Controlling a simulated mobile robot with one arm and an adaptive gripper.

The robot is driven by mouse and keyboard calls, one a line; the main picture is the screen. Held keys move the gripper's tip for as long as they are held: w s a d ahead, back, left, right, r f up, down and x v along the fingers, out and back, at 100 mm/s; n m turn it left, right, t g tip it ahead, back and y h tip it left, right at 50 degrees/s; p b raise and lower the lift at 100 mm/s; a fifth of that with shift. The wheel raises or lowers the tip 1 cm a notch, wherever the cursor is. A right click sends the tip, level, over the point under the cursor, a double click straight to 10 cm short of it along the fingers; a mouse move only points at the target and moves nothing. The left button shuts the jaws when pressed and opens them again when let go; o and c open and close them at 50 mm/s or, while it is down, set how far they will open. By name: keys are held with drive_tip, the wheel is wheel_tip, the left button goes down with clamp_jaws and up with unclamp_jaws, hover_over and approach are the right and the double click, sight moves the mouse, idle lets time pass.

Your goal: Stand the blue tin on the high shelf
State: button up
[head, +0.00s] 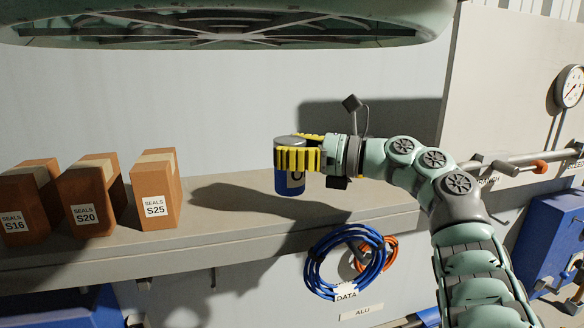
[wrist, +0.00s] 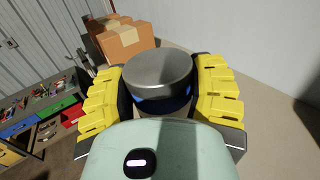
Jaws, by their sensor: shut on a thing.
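The blue tin (head: 289,186), with a grey metal lid, is upright in my gripper (head: 296,157). The yellow fingers are closed around its upper part and hide much of its side and label. In the wrist view the round lid of the tin (wrist: 159,69) sits between the two yellow fingers of my gripper (wrist: 158,98). The tin is over the right part of the high shelf (head: 345,205). I cannot tell whether its base touches the shelf.
Cardboard boxes marked S16 (head: 30,195), S20 (head: 92,190) and S25 (head: 155,185) stand at the shelf's left. The shelf between them and the tin is clear. A coiled blue cable (head: 318,262) hangs below. A large lamp-like hood (head: 220,25) hangs overhead.

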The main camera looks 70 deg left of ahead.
drive_tip(key=shift+w+a+f+b, duration=0.15)
drive_tip(key=shift+w+a+f, duration=0.1)
drive_tip(key=shift+a+f, duration=0.4)
drive_tip(key=shift+w+a+f+b, duration=0.2)
drive_tip(key=shift+w+a+f, duration=0.05)
drive_tip(key=shift+a+f, duration=0.3)
drive_tip(key=shift+w+a+f+b, duration=0.15)
drive_tip(key=shift+w+a+f, duration=0.1)
drive_tip(key=shift+a+f, duration=0.4)
drive_tip(key=shift+d, duration=0.1)
drive_tip(key=shift+f+b, duration=0.25)
drive_tip(key=shift+b, duration=0.05)
drive_tip(key=o, duration=1.3)
drive_tip(key=shift+r, duration=0.1)
